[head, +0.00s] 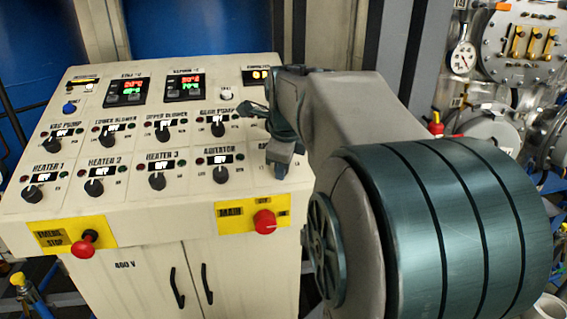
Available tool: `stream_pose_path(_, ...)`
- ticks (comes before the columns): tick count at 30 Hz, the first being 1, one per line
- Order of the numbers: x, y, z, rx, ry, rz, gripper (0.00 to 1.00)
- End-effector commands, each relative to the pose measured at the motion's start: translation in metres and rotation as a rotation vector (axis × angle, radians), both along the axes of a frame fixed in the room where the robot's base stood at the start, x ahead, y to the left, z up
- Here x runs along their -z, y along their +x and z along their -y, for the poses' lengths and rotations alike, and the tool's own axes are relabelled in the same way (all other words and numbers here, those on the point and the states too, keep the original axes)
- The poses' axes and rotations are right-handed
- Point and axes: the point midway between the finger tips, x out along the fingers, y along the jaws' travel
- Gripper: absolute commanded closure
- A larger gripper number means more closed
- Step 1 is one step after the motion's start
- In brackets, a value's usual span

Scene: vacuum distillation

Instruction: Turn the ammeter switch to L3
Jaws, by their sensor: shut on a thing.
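The control panel (130,205) is a cream cabinet with a sloped top carrying rows of black rotary knobs. My gripper (279,155) is at the right end of its lower knob row, right of the agitator knob (219,175). It is shut on what appears to be the ammeter switch, which my fingers and wrist hide. Only the start of a label shows beside the fingers. The switch's pointer and position marks, L3 included, cannot be read.
Heater knobs (157,181) lie to the left in the same row, with pump and blower knobs (164,133) above. A red main switch (265,222) and a red emergency stop (84,243) stick out of the front edge. Gauges and pipework (463,58) stand at the right.

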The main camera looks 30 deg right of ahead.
Motion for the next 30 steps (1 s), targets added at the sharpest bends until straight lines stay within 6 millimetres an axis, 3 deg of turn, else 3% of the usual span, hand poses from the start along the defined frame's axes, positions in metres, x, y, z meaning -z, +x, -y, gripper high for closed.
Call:
stream_pose_path(5,-0.002,0.001,0.0,0.002,-0.001,0.006,0.91)
stream_pose_path(6,-0.002,0.001,0.0,0.002,-0.001,0.006,0.66)
stream_pose_path(8,-0.002,0.001,0.0,0.001,-0.001,0.006,0.49)
stream_pose_path(9,-0.002,0.001,0.0,0.001,-0.001,0.004,0.47)
stream_pose_path(20,-0.007,-0.002,-0.001,-0.001,-0.002,0.004,0.47)
stream_pose_path(23,-0.02,-0.007,-0.003,-0.001,-0.002,0.006,0.47)
stream_pose_path(30,-0.07,-0.027,-0.01,0.0,-0.002,0.008,0.47)
